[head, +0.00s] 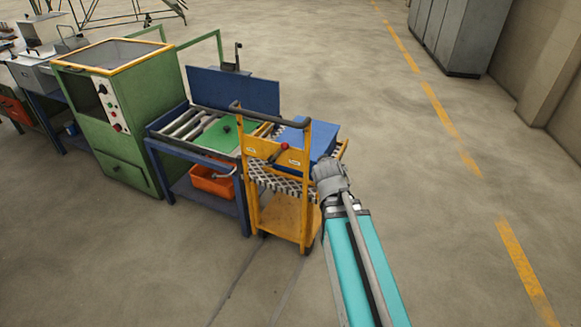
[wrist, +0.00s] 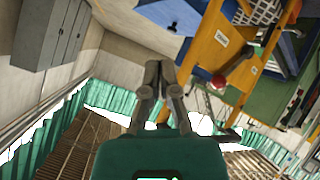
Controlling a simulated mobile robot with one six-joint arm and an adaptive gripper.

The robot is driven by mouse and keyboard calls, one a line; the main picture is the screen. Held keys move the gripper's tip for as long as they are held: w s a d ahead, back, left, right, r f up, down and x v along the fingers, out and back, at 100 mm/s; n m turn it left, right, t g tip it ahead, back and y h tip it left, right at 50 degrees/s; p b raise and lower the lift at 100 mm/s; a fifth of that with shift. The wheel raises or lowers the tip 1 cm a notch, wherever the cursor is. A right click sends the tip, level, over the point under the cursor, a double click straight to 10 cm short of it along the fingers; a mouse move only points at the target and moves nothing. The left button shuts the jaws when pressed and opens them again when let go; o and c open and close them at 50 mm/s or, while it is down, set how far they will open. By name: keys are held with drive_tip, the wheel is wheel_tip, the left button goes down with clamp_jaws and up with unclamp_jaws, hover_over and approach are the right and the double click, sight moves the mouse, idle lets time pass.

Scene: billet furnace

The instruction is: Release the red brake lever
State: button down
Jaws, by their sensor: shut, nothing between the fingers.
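The brake lever is a dark rod with a red ball knob (head: 285,147) on the front of the yellow cart (head: 263,148). The red knob (wrist: 218,82) also shows in the wrist view, with its rod running up and right across the yellow frame (wrist: 207,45). My gripper (head: 328,170) is to the right of the knob, beside the cart. In the wrist view my gripper's fingers (wrist: 160,66) are together with nothing between them, left of the knob and apart from it. The lever's pivot is too small to make out.
A blue box (head: 318,137) sits on the cart. The cart stands beside a blue roller table (head: 167,153) with a green plate (head: 225,137) and an orange bin (head: 212,183) below. A green furnace cabinet (head: 125,125) stands left. The floor (head: 440,220) to the right is clear.

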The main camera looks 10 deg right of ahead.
drive_tip(key=w+f+n+t+y+b, duration=0.2)
drive_tip(key=w+f+n+t+b, duration=0.35)
drive_tip(key=b, duration=0.85)
drive_tip(key=s+a+f+n+t+y+b, duration=0.4)
drive_tip(key=n+y+b, duration=0.6)
drive_tip(key=b, duration=0.3)
drive_tip(key=shift+a+f+n+t+y, duration=0.35)
drive_tip(key=shift+n+t, duration=0.2)
drive_tip(key=shift+n, duration=0.3)
drive_tip(key=shift+w, duration=0.15)
drive_tip(key=p, duration=0.6)
approach(278, 153)
drive_tip(key=w+r, duration=0.1)
drive_tip(key=r, duration=0.1)
drive_tip(key=w+r, duration=0.1)
drive_tip(key=r, duration=0.1)
drive_tip(key=w+r, duration=0.2)
drive_tip(key=shift+d+r, duration=0.2)
drive_tip(key=shift+r, duration=0.05)
